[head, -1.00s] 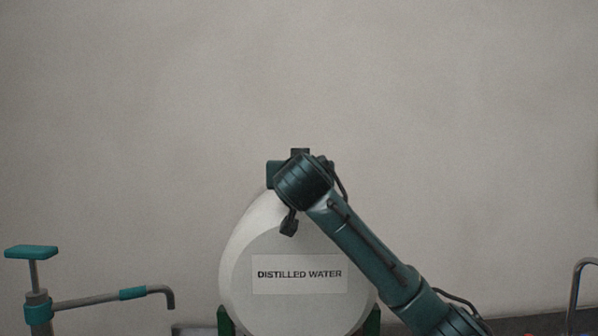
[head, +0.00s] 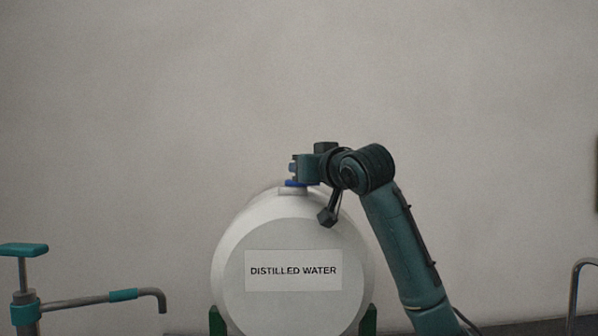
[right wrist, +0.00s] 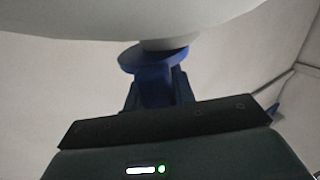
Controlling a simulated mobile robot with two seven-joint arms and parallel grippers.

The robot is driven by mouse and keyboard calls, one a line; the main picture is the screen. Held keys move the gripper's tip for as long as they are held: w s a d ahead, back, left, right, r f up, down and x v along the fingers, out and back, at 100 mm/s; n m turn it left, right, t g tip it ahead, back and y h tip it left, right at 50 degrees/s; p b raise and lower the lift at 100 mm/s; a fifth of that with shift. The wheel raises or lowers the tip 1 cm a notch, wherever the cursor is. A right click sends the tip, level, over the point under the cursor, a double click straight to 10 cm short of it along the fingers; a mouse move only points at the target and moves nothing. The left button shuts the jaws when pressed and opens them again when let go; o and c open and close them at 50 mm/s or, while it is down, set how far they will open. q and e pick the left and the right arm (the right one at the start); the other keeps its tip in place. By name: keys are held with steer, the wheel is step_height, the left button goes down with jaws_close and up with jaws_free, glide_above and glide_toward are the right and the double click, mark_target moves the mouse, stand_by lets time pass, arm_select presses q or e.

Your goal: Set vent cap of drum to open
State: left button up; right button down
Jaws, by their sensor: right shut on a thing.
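The white drum (head: 232,262) lies on its side in the middle of the head view, with a "DISTILLED WATER" label on its round end. Its blue vent cap (head: 296,183) sits on a short white neck on top. My right gripper (head: 294,169) reaches in from the right and is shut on the cap's upper part. In the right wrist view the drum (right wrist: 140,16) fills the top, and the cap's blue disc and grip (right wrist: 152,62) stand between the gripper's fingers (right wrist: 157,88). Whether the cap is open or closed I cannot tell. My left gripper is not in view.
A hand pump (head: 26,296) with a teal handle and a bent spout stands at the lower left. Green supports (head: 369,320) hold the drum. A curved metal tube (head: 575,290) is at the right edge. A bare wall (head: 300,70) is behind.

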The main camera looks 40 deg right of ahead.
steer(key=c, duration=1.2)
jaws_free()
steer(key=shift+o, duration=0.2)
steer(key=b+v, duration=0.3)
steer(key=v, duration=1)
steer(key=shift+s+a, duration=0.1)
steer(key=shift+a, duration=0.05)
